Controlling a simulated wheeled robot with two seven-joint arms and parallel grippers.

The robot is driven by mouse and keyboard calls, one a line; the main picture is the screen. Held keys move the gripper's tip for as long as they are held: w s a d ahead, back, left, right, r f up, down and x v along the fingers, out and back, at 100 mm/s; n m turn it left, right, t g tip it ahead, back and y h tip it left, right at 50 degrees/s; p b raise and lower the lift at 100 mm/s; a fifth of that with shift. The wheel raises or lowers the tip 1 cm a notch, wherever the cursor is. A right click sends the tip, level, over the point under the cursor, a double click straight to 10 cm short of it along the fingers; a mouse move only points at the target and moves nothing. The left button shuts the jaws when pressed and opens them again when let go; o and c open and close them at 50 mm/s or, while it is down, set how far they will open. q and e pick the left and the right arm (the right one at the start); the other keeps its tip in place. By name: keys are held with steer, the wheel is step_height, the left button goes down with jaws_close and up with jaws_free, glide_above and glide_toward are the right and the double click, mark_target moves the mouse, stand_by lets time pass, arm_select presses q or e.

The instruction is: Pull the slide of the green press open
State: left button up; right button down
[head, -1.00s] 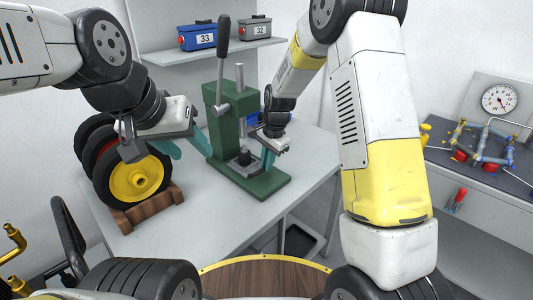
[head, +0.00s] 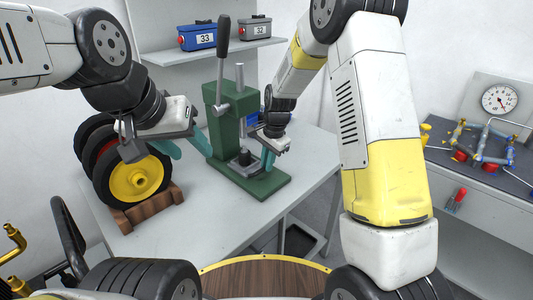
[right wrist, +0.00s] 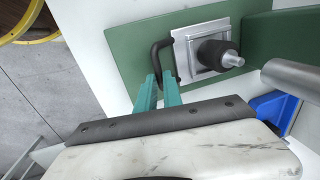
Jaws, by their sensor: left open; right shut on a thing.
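The green press (head: 222,135) stands on the grey table, with its long black-knobbed lever (head: 222,55) pointing up. In the right wrist view its slide (right wrist: 205,50) is a light metal plate on the green base, carrying a dark cylinder with a metal pin. A black bar handle (right wrist: 160,57) is on the slide's near side. My right gripper (right wrist: 158,92) is shut on this handle, with its teal fingers at the handle. In the head view the right gripper (head: 267,157) partly hides the slide. My left gripper (head: 188,147) is open and empty, left of the press.
Wheels with a yellow hub (head: 137,180) stand in a wooden rack (head: 147,208) left of the press. A shelf above holds a blue box (head: 198,37) and a grey box (head: 255,29). The table (head: 215,225) is clear in front of the press.

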steer(key=s+d, duration=0.8)
steer(key=d, duration=0.1)
steer(key=shift+s, duration=0.4)
steer(key=c, duration=1.5)
jaws_free()
steer(key=shift+s+d+r, duration=0.15)
steer(key=shift+s+r, duration=0.05)
steer(key=shift+r, duration=1.1)
steer(key=shift+s+d+r, duration=0.15)
steer(key=shift+d+r, duration=0.05)
steer(key=shift+r, duration=1.05)
steer(key=shift+s+d+r, duration=0.15)
steer(key=shift+s+r, duration=0.05)
steer(key=shift+r, duration=1.1)
steer(key=shift+r, duration=0.1)
steer(key=s+d+r+n+t, duration=0.1)
steer(key=s+r+n, duration=0.2)
steer(key=s+r, duration=0.2)
steer(key=s+d+r+n+t, duration=0.1)
steer(key=s+r+n+t, duration=0.1)
steer(key=s+r, duration=0.3)
steer(key=s+d+r+n+t, duration=0.1)
steer(key=s+r+n, duration=0.3)
steer(key=s, duration=0.3)
steer(key=shift+s+r+n+t+y, duration=0.15)
steer(key=shift+r, duration=0.3)
steer(key=shift+s+r+n+t+y, duration=0.15)
steer(key=shift+r, duration=0.25)
